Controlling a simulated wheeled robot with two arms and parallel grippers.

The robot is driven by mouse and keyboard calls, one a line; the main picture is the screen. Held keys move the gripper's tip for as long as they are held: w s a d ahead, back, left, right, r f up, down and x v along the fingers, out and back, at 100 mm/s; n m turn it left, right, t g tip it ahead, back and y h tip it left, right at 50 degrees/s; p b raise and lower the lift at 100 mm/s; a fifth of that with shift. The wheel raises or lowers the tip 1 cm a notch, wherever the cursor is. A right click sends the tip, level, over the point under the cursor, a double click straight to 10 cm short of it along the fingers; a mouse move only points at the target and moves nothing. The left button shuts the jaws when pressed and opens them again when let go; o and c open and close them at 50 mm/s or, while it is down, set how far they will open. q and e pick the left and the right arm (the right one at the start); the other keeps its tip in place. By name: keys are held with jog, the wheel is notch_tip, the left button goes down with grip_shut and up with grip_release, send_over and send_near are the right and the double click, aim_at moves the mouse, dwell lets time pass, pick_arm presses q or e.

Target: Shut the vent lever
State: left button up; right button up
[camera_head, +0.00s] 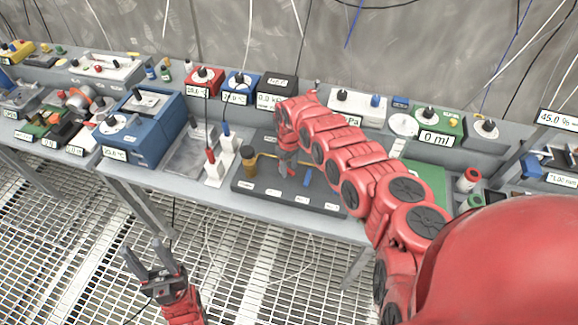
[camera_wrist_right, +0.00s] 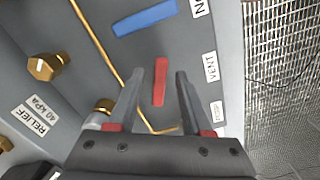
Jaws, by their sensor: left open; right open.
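The red vent lever (camera_wrist_right: 161,82) lies on a dark grey panel (camera_wrist_right: 90,20) in the right wrist view, beside a white VENT label (camera_wrist_right: 210,67). My right gripper (camera_wrist_right: 159,78) is open, with one finger on each side of the red lever; I cannot tell whether either touches it. In the head view my right gripper (camera_head: 288,163) is over the dark board (camera_head: 262,194) on the bench, and my arm partly hides that area. My left gripper (camera_head: 153,254) is open and empty, low in front of the bench above the grating.
A blue lever (camera_wrist_right: 145,18) lies beyond the red one, near a thin brass pipe (camera_wrist_right: 96,38) and a brass RELIEF fitting (camera_wrist_right: 45,67). The grating floor ahead is clear.

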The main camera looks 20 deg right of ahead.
grip_shut()
jog(key=n+b, duration=0.2)
jog(key=b, duration=0.1)
jog(key=w+d+n+b, duration=0.1)
jog(key=n+b, duration=0.1)
jog(key=shift+f, duration=0.3)
jog(key=shift+w+d+r+n+b, duration=0.1)
jog(key=shift+r+n+b, duration=0.15)
jog(key=shift+n+b, duration=0.3)
jog(key=shift+r, duration=0.1)
grip_release()
